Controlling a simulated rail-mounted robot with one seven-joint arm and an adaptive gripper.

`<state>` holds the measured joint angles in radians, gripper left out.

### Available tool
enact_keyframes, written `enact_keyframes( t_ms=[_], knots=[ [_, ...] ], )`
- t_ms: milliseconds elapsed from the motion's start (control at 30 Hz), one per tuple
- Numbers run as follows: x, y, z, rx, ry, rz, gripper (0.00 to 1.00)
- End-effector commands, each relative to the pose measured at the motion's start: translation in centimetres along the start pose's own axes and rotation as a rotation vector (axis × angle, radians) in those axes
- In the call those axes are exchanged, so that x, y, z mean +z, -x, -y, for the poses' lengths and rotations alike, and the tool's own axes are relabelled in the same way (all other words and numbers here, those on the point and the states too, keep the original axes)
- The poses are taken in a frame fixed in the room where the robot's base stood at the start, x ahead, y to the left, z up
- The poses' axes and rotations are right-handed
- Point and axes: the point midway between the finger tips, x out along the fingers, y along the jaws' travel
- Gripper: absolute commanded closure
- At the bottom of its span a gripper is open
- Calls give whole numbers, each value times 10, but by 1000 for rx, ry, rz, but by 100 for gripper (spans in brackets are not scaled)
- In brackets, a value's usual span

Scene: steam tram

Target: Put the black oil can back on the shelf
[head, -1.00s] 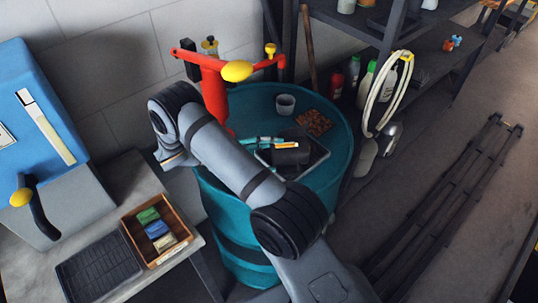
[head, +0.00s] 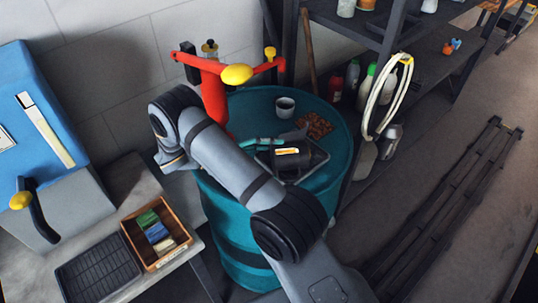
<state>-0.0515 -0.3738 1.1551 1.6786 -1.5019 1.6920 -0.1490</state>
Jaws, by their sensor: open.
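A dark can-like object with a white and orange label (head: 288,152), which looks like the black oil can, is on a tray (head: 296,177) on top of the teal drum (head: 340,145). My arm passes in front of the drum's left part and hides some of its top. I cannot make out my gripper; the arm's far end folds down near the red crane-like part (head: 214,92). The dark shelf rack (head: 398,22) stands behind and to the right of the drum, with bottles and small items on its boards.
A grey cup (head: 285,107) and a pile of brown bits (head: 316,127) share the drum top. A teal tool (head: 262,143) lies beside the can. A white hose coil (head: 388,95) hangs at the rack's near post. A wooden box (head: 157,232) sits on the left bench.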

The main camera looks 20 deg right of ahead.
Motion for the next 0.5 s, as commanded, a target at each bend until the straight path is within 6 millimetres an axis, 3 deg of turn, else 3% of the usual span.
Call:
enact_keyframes(
  t_ms=[200,500],
  knots=[
    [-5,3,3,3,-2,-3,13],
    [-2,73,-4,2,-3,-3,13]
  ],
)
